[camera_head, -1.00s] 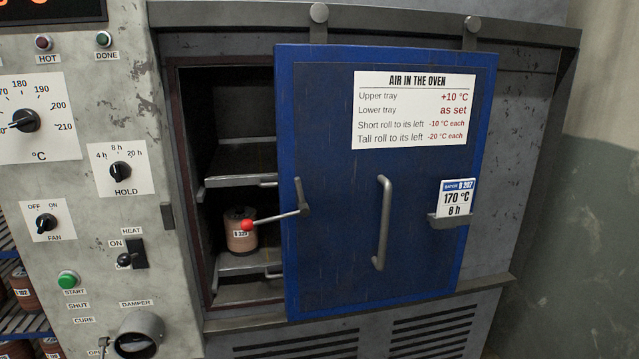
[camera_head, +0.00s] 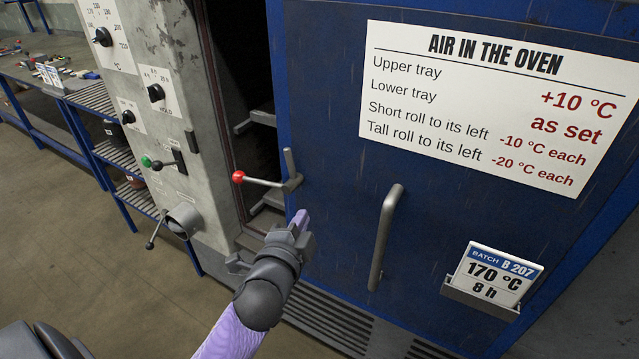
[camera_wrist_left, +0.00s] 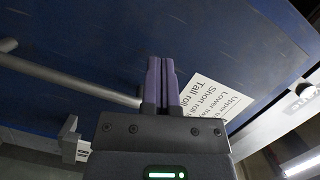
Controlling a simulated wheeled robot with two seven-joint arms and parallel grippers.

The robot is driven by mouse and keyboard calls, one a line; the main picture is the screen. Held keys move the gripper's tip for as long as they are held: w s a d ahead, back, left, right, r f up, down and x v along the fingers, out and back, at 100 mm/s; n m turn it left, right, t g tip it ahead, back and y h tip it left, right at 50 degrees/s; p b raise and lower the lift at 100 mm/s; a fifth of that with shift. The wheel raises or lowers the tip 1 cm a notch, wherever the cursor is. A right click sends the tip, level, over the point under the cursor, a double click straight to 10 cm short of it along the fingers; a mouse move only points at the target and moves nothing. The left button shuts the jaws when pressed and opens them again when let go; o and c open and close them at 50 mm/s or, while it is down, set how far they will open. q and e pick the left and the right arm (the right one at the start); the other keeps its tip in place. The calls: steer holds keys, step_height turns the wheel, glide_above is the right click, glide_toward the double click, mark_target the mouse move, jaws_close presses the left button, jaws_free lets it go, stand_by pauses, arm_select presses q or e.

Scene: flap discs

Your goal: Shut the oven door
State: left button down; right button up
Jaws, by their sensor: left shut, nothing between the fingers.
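The blue oven door (camera_head: 335,110) is partly open. A dark opening (camera_head: 242,75) shows between its left edge and the oven's front frame. The door carries a vertical grey bar handle (camera_head: 385,235) and a lever with a red knob (camera_head: 265,181) at its left edge. My left gripper (camera_head: 301,218) is shut and empty, in front of the door, below the lever and left of the bar handle. In the left wrist view its shut fingers (camera_wrist_left: 162,82) point toward the blue door (camera_wrist_left: 100,35), and a grey bar (camera_wrist_left: 70,80) runs up beside them. My right gripper is not in view.
A grey control panel (camera_head: 175,105) with knobs and a damper pipe (camera_head: 184,219) stands left of the opening. A sign (camera_head: 490,105) and a batch card (camera_head: 490,278) are on the door. A blue-framed bench (camera_head: 40,145) and free floor lie at left.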

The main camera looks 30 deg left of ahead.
arm_select(q)
steer(key=w+a, duration=0.2)
steer(key=w, duration=0.1)
steer(key=w+a+f+b, duration=0.1)
steer(key=w+a, duration=0.1)
steer(key=w, duration=0.1)
steer(key=w+a+f+b, duration=0.1)
steer(key=w+a, duration=0.1)
steer(key=w, duration=0.1)
steer(key=shift+a+f, duration=0.15)
steer(key=shift+a, duration=0.25)
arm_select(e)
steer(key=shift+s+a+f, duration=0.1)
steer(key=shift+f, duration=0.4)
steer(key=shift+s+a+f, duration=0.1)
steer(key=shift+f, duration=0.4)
arm_select(q)
steer(key=shift+s, duration=0.1)
